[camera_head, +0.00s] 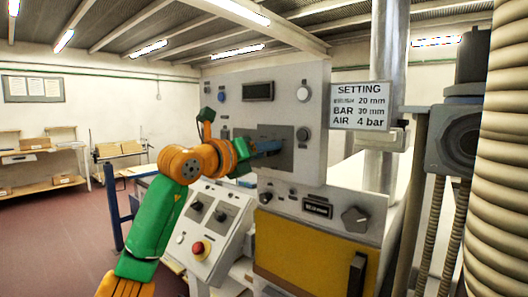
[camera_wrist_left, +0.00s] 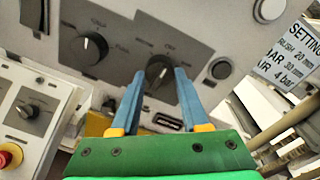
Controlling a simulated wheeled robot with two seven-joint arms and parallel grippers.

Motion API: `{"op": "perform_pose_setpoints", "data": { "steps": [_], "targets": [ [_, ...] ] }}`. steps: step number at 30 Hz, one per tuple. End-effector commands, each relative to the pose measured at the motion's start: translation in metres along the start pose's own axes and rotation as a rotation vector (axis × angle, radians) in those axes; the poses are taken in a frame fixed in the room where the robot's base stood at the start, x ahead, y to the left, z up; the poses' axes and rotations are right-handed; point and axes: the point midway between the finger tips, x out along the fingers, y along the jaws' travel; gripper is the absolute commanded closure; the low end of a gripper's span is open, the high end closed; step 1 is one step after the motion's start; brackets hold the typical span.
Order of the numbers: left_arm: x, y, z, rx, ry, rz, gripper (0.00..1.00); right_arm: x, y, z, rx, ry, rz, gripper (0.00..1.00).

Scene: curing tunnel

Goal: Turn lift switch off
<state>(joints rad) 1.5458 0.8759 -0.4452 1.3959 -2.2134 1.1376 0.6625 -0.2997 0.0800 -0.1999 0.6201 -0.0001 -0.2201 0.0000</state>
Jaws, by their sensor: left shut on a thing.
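My left gripper (camera_head: 272,146) reaches the upright grey control panel (camera_head: 312,88), its blue fingers at a dark plate. In the left wrist view, the two blue fingers (camera_wrist_left: 159,76) stand either side of a black rotary switch (camera_wrist_left: 158,68), and the gripper is shut on it. The switch sits on the dark plate (camera_wrist_left: 190,47); its small lettering is too blurred to read, so I cannot confirm its label or its setting. In the head view the fingers hide the switch. My right gripper is not in view.
A second black knob (camera_wrist_left: 92,47) sits left of the held switch, and a round black button (camera_wrist_left: 221,69) right of it. Below are a sloped box with a red emergency stop (camera_head: 200,249) and a yellow panel (camera_head: 300,258). A settings sign (camera_head: 360,106) hangs at right.

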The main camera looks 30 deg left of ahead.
Motion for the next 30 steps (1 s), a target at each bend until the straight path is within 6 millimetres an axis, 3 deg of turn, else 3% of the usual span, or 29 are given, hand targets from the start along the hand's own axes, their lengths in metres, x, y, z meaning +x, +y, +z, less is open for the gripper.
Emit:
{"op": "perform_pose_setpoints", "data": {
  "steps": [20,21,24,30],
  "targets": [
    [-0.0009,-0.0013,0.0032,-0.059,-0.005,-0.005,1.00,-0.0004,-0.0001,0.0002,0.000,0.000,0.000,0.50],
    [-0.0009,-0.0013,0.0032,-0.059,-0.005,-0.005,0.52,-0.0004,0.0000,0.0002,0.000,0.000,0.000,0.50],
    [-0.0008,-0.0011,0.0027,-0.058,-0.004,-0.004,0.25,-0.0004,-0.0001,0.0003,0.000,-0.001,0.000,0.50],
    [-0.0004,-0.0007,0.0016,-0.058,-0.001,-0.003,0.25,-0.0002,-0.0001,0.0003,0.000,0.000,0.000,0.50]
  ]
}}
